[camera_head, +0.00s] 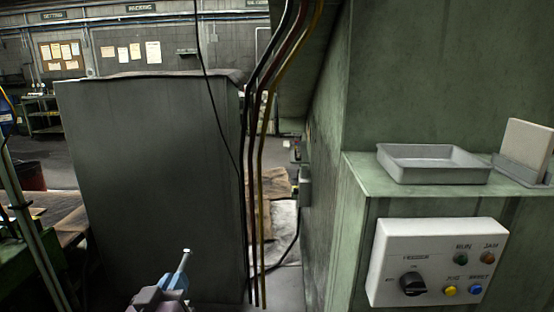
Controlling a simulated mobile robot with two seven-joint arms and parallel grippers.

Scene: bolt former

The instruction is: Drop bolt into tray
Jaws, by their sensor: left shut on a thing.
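My left gripper (170,293) is at the bottom of the head view, left of centre. It is shut on a grey bolt (182,266), whose shank points up and slightly right above the fingers. The grey metal tray (432,177) sits on a green ledge (366,182) at the right, well away from the bolt and higher in the picture. The visible part of the tray's inside looks empty. My right gripper is not in view.
A white control panel (437,262) with a black knob and several coloured buttons is below the ledge. A holder with a pale block (526,148) stands right of the tray. Cables (256,170) hang mid-picture beside a dark grey cabinet (155,180).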

